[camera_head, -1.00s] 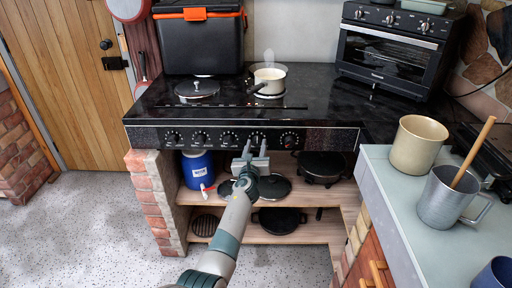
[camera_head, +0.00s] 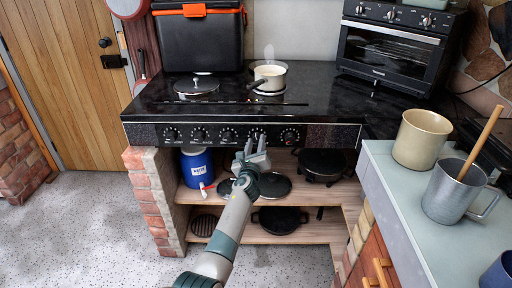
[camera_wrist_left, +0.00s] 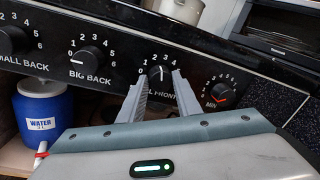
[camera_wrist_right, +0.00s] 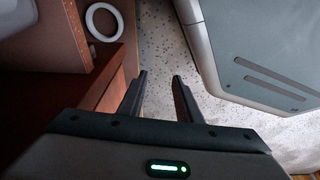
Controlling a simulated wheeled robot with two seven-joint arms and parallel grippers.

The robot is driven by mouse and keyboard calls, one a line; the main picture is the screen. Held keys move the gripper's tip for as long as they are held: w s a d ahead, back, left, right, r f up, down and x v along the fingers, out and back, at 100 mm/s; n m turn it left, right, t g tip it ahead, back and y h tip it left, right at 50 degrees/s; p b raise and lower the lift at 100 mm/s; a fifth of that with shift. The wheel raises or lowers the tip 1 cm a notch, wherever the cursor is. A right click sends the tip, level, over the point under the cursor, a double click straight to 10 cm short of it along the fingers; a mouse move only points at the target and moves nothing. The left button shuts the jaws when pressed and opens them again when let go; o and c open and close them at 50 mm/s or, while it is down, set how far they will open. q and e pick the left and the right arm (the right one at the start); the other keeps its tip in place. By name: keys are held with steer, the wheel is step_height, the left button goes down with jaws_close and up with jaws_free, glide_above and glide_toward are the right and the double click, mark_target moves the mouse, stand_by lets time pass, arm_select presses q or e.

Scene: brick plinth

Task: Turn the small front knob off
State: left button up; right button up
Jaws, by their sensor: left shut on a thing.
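The small front knob (camera_wrist_left: 160,75) is black with a white pointer mark that points roughly straight up, near the 3, in the left wrist view. Its label is partly hidden by my fingers. In the head view the knob (camera_head: 257,136) is the second from the right on the stove's front panel. My left gripper (camera_head: 256,143) reaches it from below and in front. Its two fingers (camera_wrist_left: 158,82) stand on both sides of the knob and are shut on it. My right gripper (camera_wrist_right: 160,76) is open and empty, above the floor, and is outside the head view.
The big back knob (camera_wrist_left: 89,59) lies left of the gripper and a MIN-marked knob (camera_wrist_left: 222,93) close on its right. A pot (camera_head: 269,77) and a lidded pan (camera_head: 197,86) stand on the stove. A counter (camera_head: 395,205) with mugs is at right.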

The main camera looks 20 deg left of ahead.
arm_select(q)
steer(key=n+b, duration=0.3)
steer(key=shift+f+n, duration=0.25)
steer(key=shift+n, duration=0.15)
steer(key=n+b, duration=0.3)
steer(key=shift+d+n+y, duration=0.1)
steer(key=shift+n+y, duration=0.3)
arm_select(e)
step_height(320, 180, up, 18)
steer(key=w+a, duration=0.1)
arm_select(q)
steer(key=n+b, duration=0.3)
steer(key=n+y+b, duration=0.1)
steer(key=n+b, duration=0.1)
steer(key=n, duration=0.1)
steer(key=shift+d+t+b, duration=0.1)
steer(key=shift+t+b, duration=0.2)
steer(key=shift+b, duration=0.1)
steer(key=shift+r+n+b, duration=0.1)
steer(key=shift+n+b, duration=0.5)
steer(key=shift+n, duration=0.6)
arm_select(e)
steer(key=w+a+r+t+y, duration=0.1)
steer(key=w+a+t+y, duration=0.2)
steer(key=w+a+t, duration=0.2)
steer(key=shift+w+a+r, duration=0.15)
steer(key=shift+w+a, duration=0.25)
steer(key=shift+a, duration=1.45)
